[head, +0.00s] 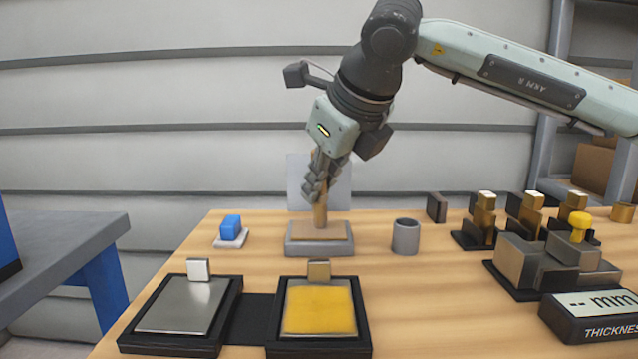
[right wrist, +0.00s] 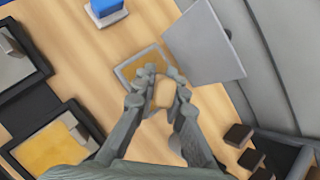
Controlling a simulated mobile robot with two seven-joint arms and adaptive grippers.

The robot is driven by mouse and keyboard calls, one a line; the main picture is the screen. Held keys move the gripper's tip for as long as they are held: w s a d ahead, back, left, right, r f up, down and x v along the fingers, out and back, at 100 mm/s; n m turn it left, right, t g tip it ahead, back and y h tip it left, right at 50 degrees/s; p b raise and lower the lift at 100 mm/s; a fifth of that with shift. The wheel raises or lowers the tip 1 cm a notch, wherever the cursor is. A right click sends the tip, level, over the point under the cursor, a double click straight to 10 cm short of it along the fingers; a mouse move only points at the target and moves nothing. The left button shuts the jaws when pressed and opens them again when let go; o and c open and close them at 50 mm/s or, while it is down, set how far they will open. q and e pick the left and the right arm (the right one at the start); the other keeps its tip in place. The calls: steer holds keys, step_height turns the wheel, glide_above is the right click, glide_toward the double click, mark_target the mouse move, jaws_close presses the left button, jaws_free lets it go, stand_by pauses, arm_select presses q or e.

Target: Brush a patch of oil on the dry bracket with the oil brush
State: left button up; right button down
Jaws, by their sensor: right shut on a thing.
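My right gripper (head: 318,188) points down and is shut on a tan upright stick (head: 320,212), which looks like the oil brush; its top shows between the fingers in the right wrist view (right wrist: 164,95). Its lower end is at the tan slab (head: 333,230) on a grey base; I cannot tell whether they touch. A grey panel (head: 338,190) stands upright behind it. In front, a bare silver plate (head: 184,307), perhaps the dry bracket, lies in the left black tray (head: 232,310). A yellow plate (head: 318,308) lies in the right black tray (head: 320,350). My left gripper is not seen.
A grey cup (head: 405,237) stands right of the base. A blue block (head: 230,224) on a white pad is to its left. Dark stands with tan blocks (head: 484,215), a grey fixture with a yellow knob (head: 579,222) and a thickness display (head: 595,312) crowd the right side.

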steer(key=shift+f, duration=0.25)
steer(key=shift+r+p, duration=1.6)
steer(key=shift+r, duration=2.1)
steer(key=shift+f, duration=0.1)
